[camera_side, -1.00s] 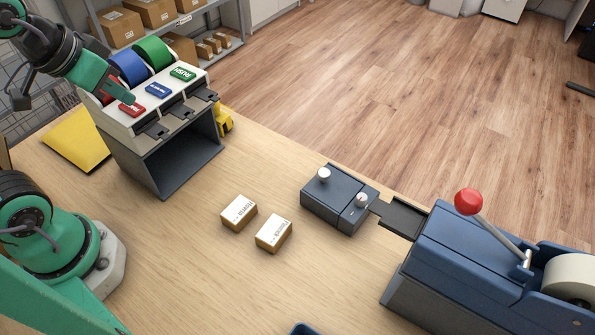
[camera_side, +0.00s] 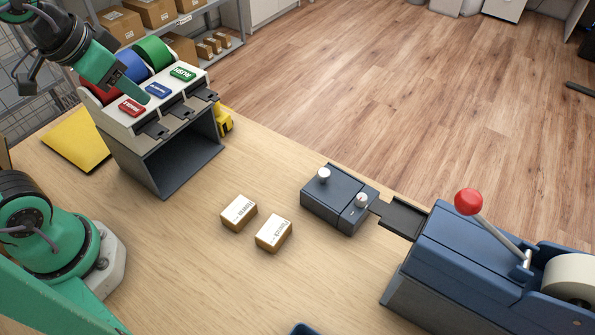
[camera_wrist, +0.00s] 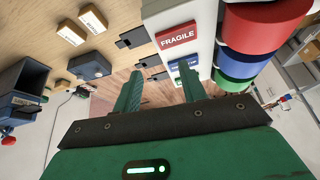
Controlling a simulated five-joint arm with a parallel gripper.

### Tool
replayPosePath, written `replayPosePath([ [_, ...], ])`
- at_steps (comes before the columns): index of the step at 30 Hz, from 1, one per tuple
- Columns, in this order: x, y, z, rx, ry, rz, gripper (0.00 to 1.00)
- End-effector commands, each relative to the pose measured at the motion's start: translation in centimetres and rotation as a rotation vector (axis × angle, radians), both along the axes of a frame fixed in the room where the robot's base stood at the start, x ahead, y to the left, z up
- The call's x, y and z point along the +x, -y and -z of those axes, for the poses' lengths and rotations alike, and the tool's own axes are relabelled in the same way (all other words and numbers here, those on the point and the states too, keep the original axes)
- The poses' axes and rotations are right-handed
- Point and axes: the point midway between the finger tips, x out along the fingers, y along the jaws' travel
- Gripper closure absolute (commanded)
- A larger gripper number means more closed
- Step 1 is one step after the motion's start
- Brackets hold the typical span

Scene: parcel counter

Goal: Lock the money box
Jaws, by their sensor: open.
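The money box (camera_side: 332,199) looks to be the small dark blue box with two silver knobs in the middle of the counter. One knob is on the lid and one is near the right end. It also shows in the wrist view (camera_wrist: 88,64), left of my fingers. My gripper (camera_side: 144,93) is far from it, at the upper left, over the label dispenser. In the wrist view my gripper (camera_wrist: 160,84) is open with two green fingers apart and nothing between them. Whether the box is locked cannot be told.
The label dispenser (camera_side: 168,165) holds red, blue and green rolls. Two small cartons (camera_side: 239,213) (camera_side: 273,234) lie left of the box. A blue machine (camera_side: 455,250) with a red-knobbed lever (camera_side: 468,202) stands at the right; its dark plate (camera_side: 405,217) reaches close to the box.

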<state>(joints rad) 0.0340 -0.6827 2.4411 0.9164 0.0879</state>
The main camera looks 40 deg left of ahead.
Motion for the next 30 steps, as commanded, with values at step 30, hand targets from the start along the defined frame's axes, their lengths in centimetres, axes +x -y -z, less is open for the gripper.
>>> replayPosePath([
  [30,15.0,16.3,-0.3,0.376,-0.186,1.298,0.58],
])
